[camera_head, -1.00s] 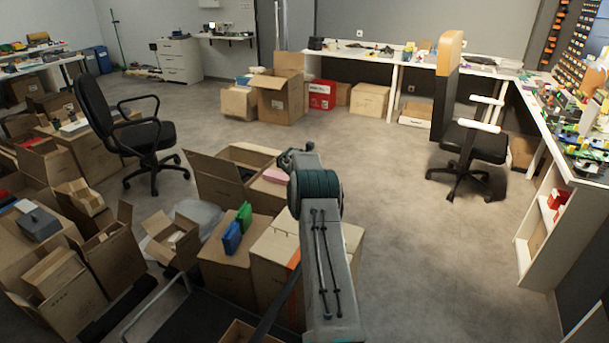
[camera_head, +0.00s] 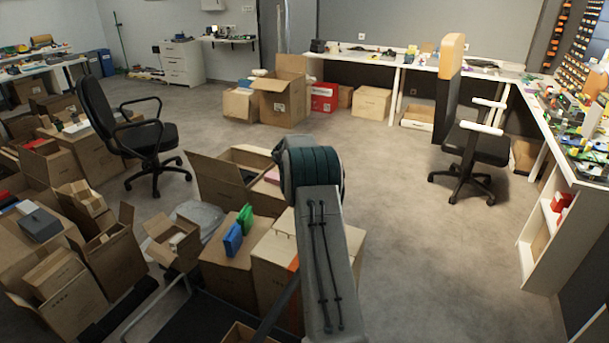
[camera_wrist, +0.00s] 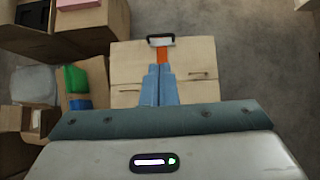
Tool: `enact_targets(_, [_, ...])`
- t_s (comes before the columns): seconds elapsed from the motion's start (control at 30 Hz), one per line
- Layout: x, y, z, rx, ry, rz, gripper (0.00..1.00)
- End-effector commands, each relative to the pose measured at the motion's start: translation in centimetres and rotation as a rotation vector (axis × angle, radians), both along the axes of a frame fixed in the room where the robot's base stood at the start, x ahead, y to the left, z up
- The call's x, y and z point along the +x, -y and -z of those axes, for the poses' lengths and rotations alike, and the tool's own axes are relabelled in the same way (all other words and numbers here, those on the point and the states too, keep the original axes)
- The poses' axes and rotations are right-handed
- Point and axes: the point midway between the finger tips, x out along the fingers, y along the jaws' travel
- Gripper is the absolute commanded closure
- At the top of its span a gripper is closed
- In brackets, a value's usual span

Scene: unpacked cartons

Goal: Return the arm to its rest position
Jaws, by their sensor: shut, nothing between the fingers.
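My arm (camera_head: 325,260) reaches forward from the bottom of the head view, with its dark teal joint (camera_head: 315,172) in front of the open cartons. My gripper is hidden there. In the wrist view, my gripper (camera_wrist: 160,70) points down with its two blue-grey fingers together and nothing between them. Below it is a closed carton (camera_wrist: 195,73) with an orange strip, which also shows in the head view (camera_head: 274,262). A small dark handle-like thing (camera_wrist: 160,40) shows just beyond the fingertips; I cannot tell what it belongs to.
Blue (camera_head: 233,240) and green (camera_head: 245,218) items stand on a carton left of my arm. An open carton (camera_head: 222,185) lies beyond, and more cartons crowd the left. Office chairs stand left (camera_head: 140,135) and right (camera_head: 470,150). The floor (camera_head: 430,260) right of my arm is clear.

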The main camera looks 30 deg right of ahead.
Motion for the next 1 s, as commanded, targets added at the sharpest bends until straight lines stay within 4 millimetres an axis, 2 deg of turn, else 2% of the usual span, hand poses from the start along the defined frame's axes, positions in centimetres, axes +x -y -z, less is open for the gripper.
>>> enact_targets(0.23, [0.0, 0.0, 0.0, 0.0, 0.001, 0.001, 1.0])
enact_targets(0.37, [-0.3, -1.0, -1.0, 0.024, 0.024, 0.029, 1.0])
enact_targets(0.47, [-1.1, -3.0, -3.0, 0.078, 0.072, 0.096, 1.0])
enact_targets(0.67, [-4.7, -8.9, -7.8, 0.246, 0.21, 0.313, 1.0])
enact_targets(0.87, [-9.6, -14.8, -11.5, 0.42, 0.331, 0.552, 1.0])
enact_targets(1.0, [-13.7, -18.8, -13.5, 0.536, 0.402, 0.728, 1.0])
